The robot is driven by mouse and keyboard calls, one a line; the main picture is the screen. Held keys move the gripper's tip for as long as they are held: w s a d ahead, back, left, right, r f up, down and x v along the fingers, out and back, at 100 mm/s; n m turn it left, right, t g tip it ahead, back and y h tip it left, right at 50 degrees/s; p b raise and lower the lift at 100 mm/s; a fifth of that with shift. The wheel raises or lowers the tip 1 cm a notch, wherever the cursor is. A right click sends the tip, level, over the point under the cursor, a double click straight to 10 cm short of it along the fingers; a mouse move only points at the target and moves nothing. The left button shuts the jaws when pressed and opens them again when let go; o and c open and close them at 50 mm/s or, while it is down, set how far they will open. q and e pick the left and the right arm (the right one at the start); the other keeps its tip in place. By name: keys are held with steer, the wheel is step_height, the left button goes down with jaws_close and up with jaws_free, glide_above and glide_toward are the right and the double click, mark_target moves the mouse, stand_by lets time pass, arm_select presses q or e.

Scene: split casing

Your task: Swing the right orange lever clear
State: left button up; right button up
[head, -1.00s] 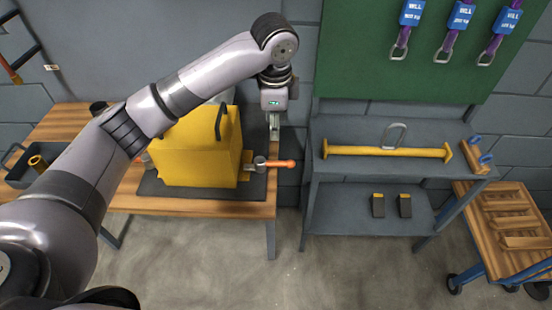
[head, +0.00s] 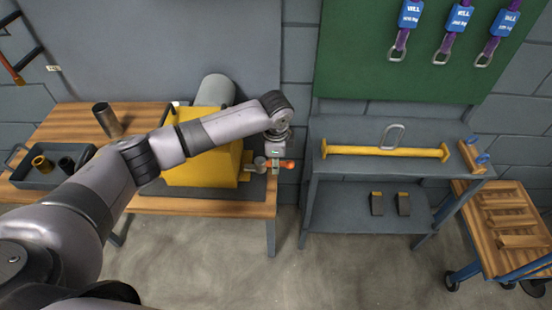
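The yellow casing (head: 210,168) sits on a dark mat on the wooden bench, partly hidden behind my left arm. The right orange lever (head: 288,165) sticks out to the right from the casing's right side, roughly level, past the bench's right edge. Its grey pivot (head: 260,163) is next to the casing. My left gripper (head: 276,170) points down at the lever, overlapping its shaft between pivot and orange grip. The fingers are small and partly hidden, so I cannot tell whether they are open, shut or touching it. My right gripper is out of view.
A grey shelf stands right of the bench, holding a yellow bar (head: 385,151) with a ring. A grey tray (head: 35,178) with cylindrical parts and a metal cylinder (head: 108,120) are at left. A wooden cart (head: 510,220) is at far right.

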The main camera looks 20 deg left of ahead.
arm_select(q)
steer(key=shift+f, duration=0.1)
steer(key=shift+c, duration=0.6)
jaws_close()
